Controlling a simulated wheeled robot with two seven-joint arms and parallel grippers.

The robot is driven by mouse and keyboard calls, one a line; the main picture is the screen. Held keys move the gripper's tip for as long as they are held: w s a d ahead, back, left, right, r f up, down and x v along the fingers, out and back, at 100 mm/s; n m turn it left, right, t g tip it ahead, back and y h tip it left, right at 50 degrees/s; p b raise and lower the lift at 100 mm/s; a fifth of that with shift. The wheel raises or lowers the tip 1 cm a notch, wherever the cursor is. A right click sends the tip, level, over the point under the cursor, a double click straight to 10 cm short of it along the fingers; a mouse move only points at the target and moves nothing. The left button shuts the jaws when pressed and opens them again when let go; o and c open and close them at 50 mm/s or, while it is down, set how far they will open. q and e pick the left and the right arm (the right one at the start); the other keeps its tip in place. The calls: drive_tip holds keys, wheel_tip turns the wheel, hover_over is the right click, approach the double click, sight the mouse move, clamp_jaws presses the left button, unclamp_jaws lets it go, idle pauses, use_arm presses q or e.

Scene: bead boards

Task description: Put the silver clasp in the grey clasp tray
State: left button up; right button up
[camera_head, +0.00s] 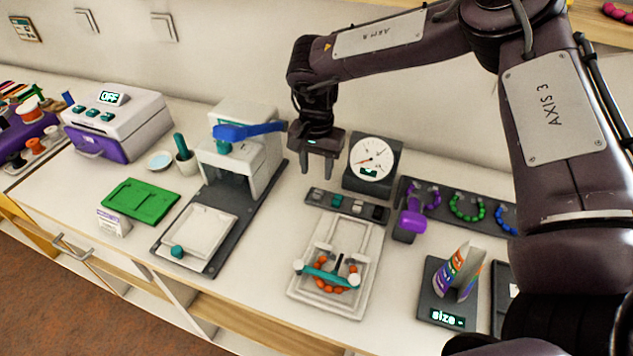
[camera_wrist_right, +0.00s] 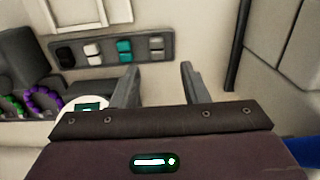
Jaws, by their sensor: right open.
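A dark grey strip-like tray (camera_head: 326,206) lies behind the bead jig and holds a row of small blocks: grey, teal, white and black. It also shows in the right wrist view (camera_wrist_right: 108,58). The grey block (camera_head: 317,195) at its left end looks most like the silver clasp; it is at the row's right end in the wrist view (camera_wrist_right: 156,46). I cannot tell surely which tray is the grey clasp tray. My right gripper (camera_head: 318,171) is open and empty, pointing down above and behind that left end. Its fingers (camera_wrist_right: 160,84) show apart. My left gripper is out of view.
The white jig (camera_head: 362,291) with orange beads and a teal bar is in front. A dial gauge (camera_head: 371,159) stands close right of my gripper, the press (camera_head: 240,150) with its blue lever close left. A purple-headed stand (camera_head: 411,219) is further right.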

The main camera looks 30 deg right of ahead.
wheel_tip(320, 180, up, 5)
drive_tip(key=shift+s+d+r, duration=0.15)
idle(0.6)
